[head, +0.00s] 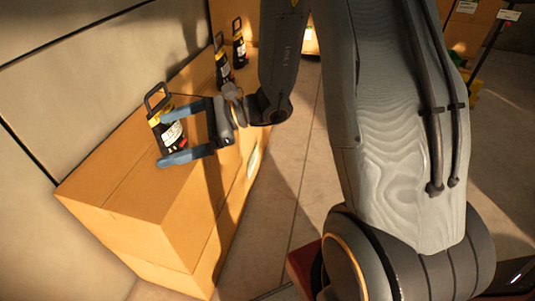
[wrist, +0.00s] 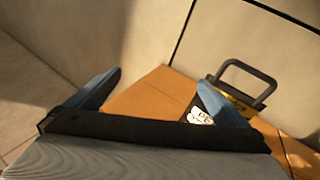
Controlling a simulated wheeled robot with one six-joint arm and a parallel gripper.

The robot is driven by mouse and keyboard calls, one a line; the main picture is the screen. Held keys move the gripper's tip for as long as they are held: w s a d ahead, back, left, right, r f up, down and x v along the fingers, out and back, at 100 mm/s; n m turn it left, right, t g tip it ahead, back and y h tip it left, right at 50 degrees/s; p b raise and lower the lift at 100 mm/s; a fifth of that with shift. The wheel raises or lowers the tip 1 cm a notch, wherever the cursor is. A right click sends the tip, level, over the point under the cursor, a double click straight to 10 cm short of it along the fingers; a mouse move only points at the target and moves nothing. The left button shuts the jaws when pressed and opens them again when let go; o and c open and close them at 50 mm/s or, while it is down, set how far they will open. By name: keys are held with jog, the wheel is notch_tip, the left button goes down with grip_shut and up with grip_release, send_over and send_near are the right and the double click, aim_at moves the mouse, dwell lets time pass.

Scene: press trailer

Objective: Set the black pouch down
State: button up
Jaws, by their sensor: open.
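A black pouch (head: 174,131) with a yellow band, white label and black loop handle stands upright on the near end of a long cardboard box (head: 120,190). My gripper (head: 162,140) is open, its two blue fingers spread beside the pouch in the head view. In the wrist view the pouch's handle (wrist: 246,80) and label show around the right finger, which hides much of its body. The space between the fingers (wrist: 160,78) shows mostly bare box top. I cannot tell whether a finger touches the pouch.
Two similar black pouches stand farther back, one at the middle (head: 222,62) and one at the far end (head: 239,45). A pale wall (head: 70,70) runs along the box's left side. Grey floor (head: 285,180) is open to its right.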

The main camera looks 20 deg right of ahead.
jog(key=s+d+f+n+g+h, duration=0.2)
jog(key=s+d+n+g+h, duration=0.1)
jog(key=s+n, duration=0.3)
jog(key=s+d+f+n+g+h, duration=0.1)
jog(key=s+d+n+g+h, duration=0.2)
jog(key=s, duration=0.6)
jog(key=d+n+t+h, duration=0.2)
jog(key=d+n+h, duration=0.6)
jog(key=d, duration=0.5)
jog(key=shift+w+d+r+n+t+h, duration=0.2)
jog(key=shift+d+r+n+t+h, duration=0.15)
jog(key=shift+n, duration=0.55)
jog(key=shift+a, duration=0.1)
jog(key=shift+a+r+p, duration=0.2)
jog(key=shift+a+p, duration=0.1)
jog(key=shift+a, duration=0.05)
